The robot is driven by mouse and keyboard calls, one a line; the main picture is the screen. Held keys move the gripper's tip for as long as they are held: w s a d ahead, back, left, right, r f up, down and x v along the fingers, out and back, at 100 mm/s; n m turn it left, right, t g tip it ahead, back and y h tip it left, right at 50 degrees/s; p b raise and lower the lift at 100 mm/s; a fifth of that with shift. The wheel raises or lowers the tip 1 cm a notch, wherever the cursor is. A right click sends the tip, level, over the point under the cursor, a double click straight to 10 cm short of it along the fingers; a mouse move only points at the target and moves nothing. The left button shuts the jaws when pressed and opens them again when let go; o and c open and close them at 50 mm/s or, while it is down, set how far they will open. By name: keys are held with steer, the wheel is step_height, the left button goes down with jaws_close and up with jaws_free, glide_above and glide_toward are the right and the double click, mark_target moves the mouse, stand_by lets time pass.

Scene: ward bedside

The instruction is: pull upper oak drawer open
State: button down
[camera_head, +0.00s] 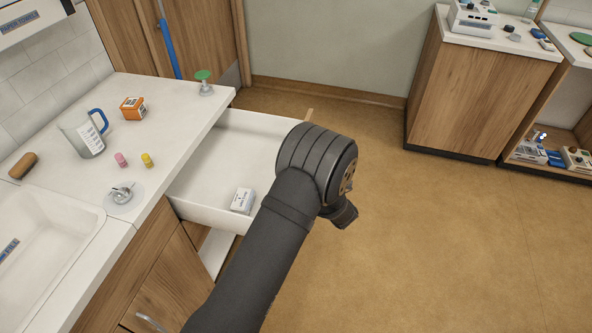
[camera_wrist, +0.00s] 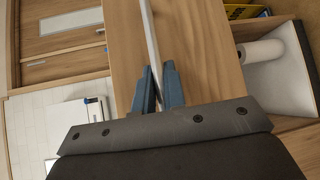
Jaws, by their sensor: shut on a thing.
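The upper oak drawer (camera_head: 225,160) stands pulled well out from the counter in the head view, its white inside showing. A small white box (camera_head: 242,201) lies in it near the right side. In the wrist view the oak front (camera_wrist: 195,45) carries a slim pale metal handle (camera_wrist: 149,32). My gripper (camera_wrist: 159,82) is shut on this handle, one blue finger on each side. In the head view my arm hides the handle, most of the drawer front and the fingers.
The counter (camera_head: 165,100) holds a measuring jug (camera_head: 82,137), an orange box (camera_head: 132,108) and small bottles. Below the drawer, another open white space holds a white roll (camera_wrist: 262,52) in the wrist view. The floor (camera_head: 440,240) to the right is clear.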

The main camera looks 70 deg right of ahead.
steer(key=shift+s, duration=0.15)
steer(key=c, duration=1.5)
jaws_free()
steer(key=v, duration=1.7)
steer(key=shift+s+a, duration=0.1)
steer(key=shift+s, duration=0.05)
steer(key=x, duration=1.7)
steer(key=shift+w, duration=0.25)
steer(key=shift+s, duration=0.1)
